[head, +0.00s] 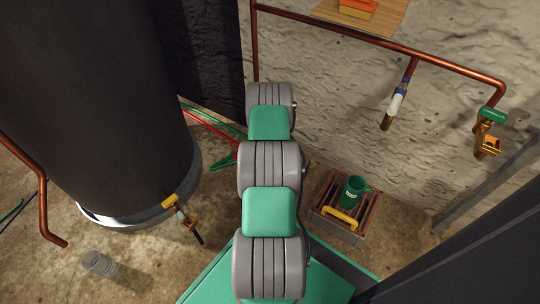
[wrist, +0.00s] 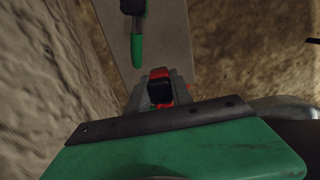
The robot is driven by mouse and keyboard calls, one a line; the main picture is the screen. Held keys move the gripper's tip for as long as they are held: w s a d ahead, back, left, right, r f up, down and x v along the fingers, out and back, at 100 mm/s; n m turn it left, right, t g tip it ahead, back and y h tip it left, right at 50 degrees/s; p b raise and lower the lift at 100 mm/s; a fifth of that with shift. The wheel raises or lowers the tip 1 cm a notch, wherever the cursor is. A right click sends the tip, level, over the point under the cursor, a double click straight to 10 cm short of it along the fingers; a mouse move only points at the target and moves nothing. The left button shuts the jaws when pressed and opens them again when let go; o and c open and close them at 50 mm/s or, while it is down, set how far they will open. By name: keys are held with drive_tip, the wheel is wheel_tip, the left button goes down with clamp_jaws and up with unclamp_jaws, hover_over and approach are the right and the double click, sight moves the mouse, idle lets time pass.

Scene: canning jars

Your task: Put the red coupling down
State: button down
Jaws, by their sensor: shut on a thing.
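In the wrist view my gripper (wrist: 161,92) is shut on the red coupling (wrist: 158,73), a small red piece with a dark, blackish face between the grey fingers. Below it in that picture a green part of my arm fills the lower edge. A pale, narrow board (wrist: 168,35) shows beyond the fingertips; I cannot tell how far the coupling is from it. In the head view my arm's own links hide the gripper and the coupling.
A green-handled tool (wrist: 137,45) lies on the pale board. In the head view a crate (head: 345,233) with a green mug (head: 354,192) stands by the stone wall. Copper pipes (head: 400,50) run along it. A dark tank (head: 105,100) stands left, with a clear jar (head: 98,264) nearby.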

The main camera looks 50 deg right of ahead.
drive_tip(key=shift+w+d+f, duration=0.2)
drive_tip(key=shift+d+f, duration=0.15)
drive_tip(key=shift+f, duration=0.15)
drive_tip(key=shift+w+d+f+b, duration=0.15)
drive_tip(key=shift+f+b, duration=0.65)
drive_tip(key=shift+f, duration=1.1)
drive_tip(key=c, duration=1.1)
unclamp_jaws()
drive_tip(key=shift+r, duration=0.1)
